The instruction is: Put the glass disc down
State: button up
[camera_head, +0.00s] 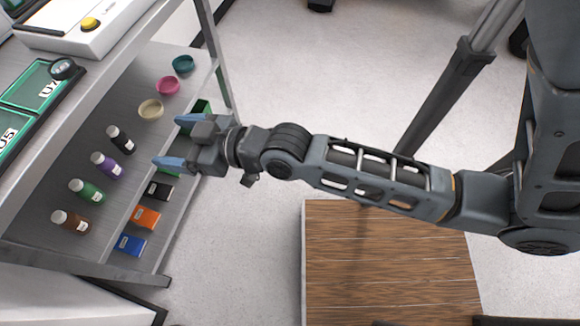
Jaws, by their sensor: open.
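My gripper (167,141) is open, its two blue fingertips spread apart and pointing left over the grey shelf (85,150). Nothing shows between the fingers. I cannot clearly make out a glass disc. A small dark round piece with a glossy top (63,68) sits at the edge of the green-framed tray marked U5 and U7 (35,88), on the upper surface at the left; I cannot tell if it is the disc. The gripper hides part of a green item (202,108) on the shelf.
Round dishes in teal (183,64), pink (168,86) and cream (151,109) lie on the shelf. Several capped bottles (90,192) and small boxes, including an orange one (145,217), stand near the gripper. A white device with a yellow button (91,24) is above. A wooden top (390,265) is at lower right.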

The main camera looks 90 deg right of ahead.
jog(key=s+a+r+n+y, duration=0.1)
jog(key=s+a, duration=0.4)
jog(key=s, duration=0.5)
jog(key=shift+s+a+r, duration=0.15)
jog(key=shift+s+a, duration=0.1)
jog(key=shift+a, duration=0.1)
jog(key=s+a+r, duration=0.1)
jog(key=s, duration=0.2)
jog(key=s+a+r+n+y, duration=0.1)
jog(key=s+r, duration=0.1)
jog(key=s, duration=0.1)
jog(key=s+a+r+y, duration=0.1)
jog(key=s+r, duration=0.1)
jog(key=s, duration=0.1)
jog(key=shift+s+a+r+n, duration=0.1)
jog(key=shift+a+n, duration=0.2)
jog(key=shift+a, duration=0.1)
jog(key=shift+o, duration=0.4)
jog(key=shift+s+a+r, duration=0.1)
jog(key=shift+s+r, duration=0.1)
jog(key=shift+s, duration=0.05)
